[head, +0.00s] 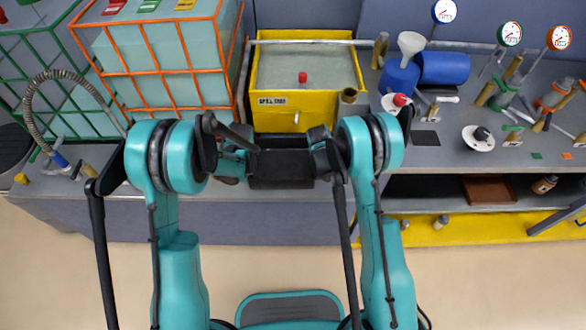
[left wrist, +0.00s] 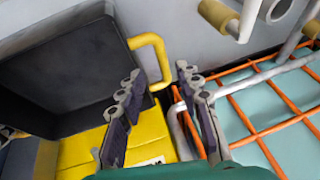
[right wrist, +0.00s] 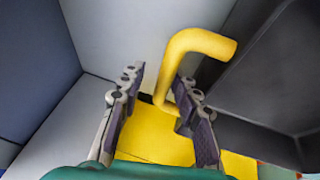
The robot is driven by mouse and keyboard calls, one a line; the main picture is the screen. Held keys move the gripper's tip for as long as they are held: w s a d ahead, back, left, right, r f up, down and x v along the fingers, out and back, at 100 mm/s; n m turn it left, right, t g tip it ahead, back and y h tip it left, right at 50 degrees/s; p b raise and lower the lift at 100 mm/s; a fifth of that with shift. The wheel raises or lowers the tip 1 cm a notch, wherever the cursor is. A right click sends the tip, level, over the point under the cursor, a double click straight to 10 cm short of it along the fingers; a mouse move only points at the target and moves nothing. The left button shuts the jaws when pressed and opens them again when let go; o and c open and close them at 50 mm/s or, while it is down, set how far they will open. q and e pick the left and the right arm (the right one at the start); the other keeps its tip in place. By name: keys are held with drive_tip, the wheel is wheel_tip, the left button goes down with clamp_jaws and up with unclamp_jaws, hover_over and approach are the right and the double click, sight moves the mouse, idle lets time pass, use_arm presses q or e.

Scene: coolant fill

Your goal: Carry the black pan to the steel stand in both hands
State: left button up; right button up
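The black pan (head: 282,170) is at the bench's front edge below the yellow box, between my two grippers. It has a yellow handle at each end. In the left wrist view the pan (left wrist: 65,75) is at the left, and its handle (left wrist: 160,62) reaches between the fingertips of my open left gripper (left wrist: 158,78). In the right wrist view the other handle (right wrist: 172,72) passes between the fingers of my open right gripper (right wrist: 158,82), close to the right finger. My wrists partly hide the handles in the head view. I cannot identify the steel stand.
A yellow box (head: 262,98) with a grey top and a red knob stands behind the pan. Orange-caged (head: 158,74) and green-caged teal tanks stand at left. A white funnel (head: 410,44), blue containers (head: 443,68) and gauges crowd the right bench. A shelf is below it at right.

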use_arm(q)
drive_tip(key=shift+r, duration=0.2)
use_arm(e)
drive_tip(key=v, duration=1.2)
use_arm(q)
drive_tip(key=shift+s+r, duration=0.1)
